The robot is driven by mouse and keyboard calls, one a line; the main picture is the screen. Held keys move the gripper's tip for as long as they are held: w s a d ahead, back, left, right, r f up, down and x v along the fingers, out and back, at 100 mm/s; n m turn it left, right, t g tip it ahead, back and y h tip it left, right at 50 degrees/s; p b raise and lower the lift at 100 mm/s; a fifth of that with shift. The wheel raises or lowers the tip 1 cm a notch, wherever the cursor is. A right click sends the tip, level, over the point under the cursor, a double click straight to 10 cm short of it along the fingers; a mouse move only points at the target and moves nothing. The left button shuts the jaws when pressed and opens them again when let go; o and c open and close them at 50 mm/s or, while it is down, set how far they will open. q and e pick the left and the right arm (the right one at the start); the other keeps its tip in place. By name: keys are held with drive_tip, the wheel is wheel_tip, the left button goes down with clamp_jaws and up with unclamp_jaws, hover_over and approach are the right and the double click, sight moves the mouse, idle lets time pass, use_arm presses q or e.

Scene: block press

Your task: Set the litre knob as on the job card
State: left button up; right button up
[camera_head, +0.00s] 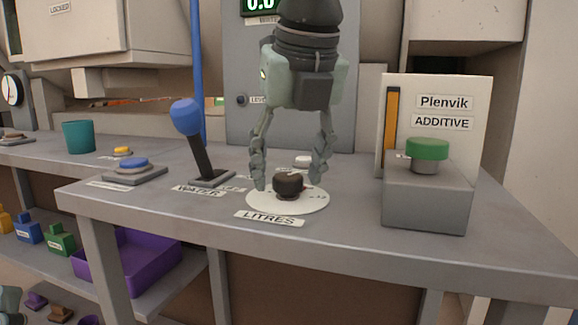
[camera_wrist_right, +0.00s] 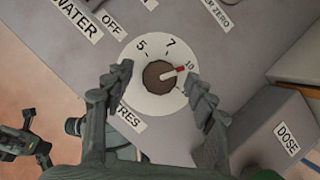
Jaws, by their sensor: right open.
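The litre knob (camera_head: 288,184) is a dark round knob on a white dial (camera_head: 310,200) behind the LITRES label (camera_head: 270,219). In the right wrist view the knob (camera_wrist_right: 158,77) has a red-and-white pointer directed at the 10 mark; 5 and 7 also show on the dial (camera_wrist_right: 150,50). My right gripper (camera_head: 288,180) points down over the knob, open, one finger on each side of it. In the right wrist view its fingertips (camera_wrist_right: 158,74) stand apart from the knob. A part of my left arm shows at the bottom left edge. No job card is readable.
A blue-topped WATER lever (camera_head: 187,118) stands left of the dial. A blue button (camera_head: 134,163) is farther left. A grey block with a green button (camera_head: 428,149) stands on the right, before the Plenvik ADDITIVE box (camera_head: 468,90). A panel with a display (camera_head: 262,5) is behind.

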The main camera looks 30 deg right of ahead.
drive_tip(key=v, duration=1.2)
drive_tip(key=shift+s+f, duration=0.1)
